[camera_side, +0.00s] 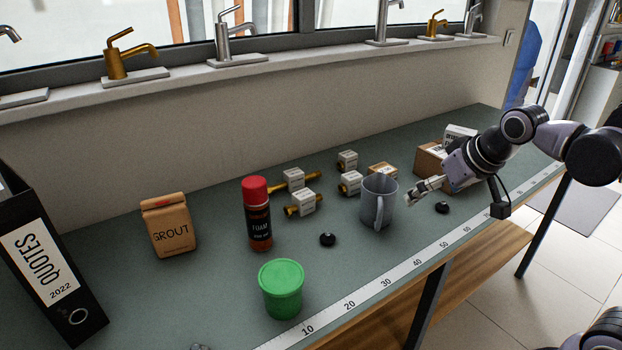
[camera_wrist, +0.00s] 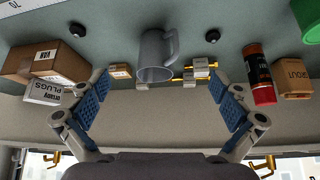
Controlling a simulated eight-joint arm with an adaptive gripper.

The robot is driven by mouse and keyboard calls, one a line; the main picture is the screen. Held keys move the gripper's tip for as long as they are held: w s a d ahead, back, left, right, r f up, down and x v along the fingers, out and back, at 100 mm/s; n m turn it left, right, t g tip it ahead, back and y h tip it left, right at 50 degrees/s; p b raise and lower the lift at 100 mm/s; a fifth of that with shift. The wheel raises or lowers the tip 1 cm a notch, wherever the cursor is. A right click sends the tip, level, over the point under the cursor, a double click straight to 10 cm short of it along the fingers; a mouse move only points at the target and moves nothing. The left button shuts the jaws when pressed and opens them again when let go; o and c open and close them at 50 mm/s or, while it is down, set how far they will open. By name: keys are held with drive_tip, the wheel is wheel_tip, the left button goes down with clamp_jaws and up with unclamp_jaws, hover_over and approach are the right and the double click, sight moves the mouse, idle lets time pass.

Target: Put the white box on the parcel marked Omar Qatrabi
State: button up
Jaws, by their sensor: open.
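A white box printed PLUGS (camera_wrist: 43,92) sits at the left of the wrist view, against the brown parcel's wall-side edge. In the side view the white box (camera_side: 459,132) shows partly behind that parcel. The large brown parcel (camera_wrist: 22,58) has a white label that seems to read VAN; it also shows in the side view (camera_side: 427,162), partly hidden by my arm. A smaller brown carton (camera_wrist: 120,71) has a label too small to read. No name Omar Qatrabi is legible. My gripper (camera_side: 424,190) is open and empty above the bench, between the mug and the large parcel.
A grey mug (camera_side: 378,205) stands close left of my gripper. Several white-tagged brass fittings (camera_side: 300,200), a foam can (camera_side: 257,215), a grout bag (camera_side: 168,226) and a green tub (camera_side: 281,290) stand further left. Black round pieces (camera_side: 328,239) lie near the front. The wall bounds the bench behind.

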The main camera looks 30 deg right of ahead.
drive_tip(key=s+a+f+n+y, duration=0.1)
drive_tip(key=s+a+f+n, duration=0.1)
drive_tip(key=s+f, duration=0.3)
drive_tip(key=shift+a+f+t, duration=0.15)
drive_tip(key=shift+a+t, duration=0.15)
drive_tip(key=shift+a, duration=0.55)
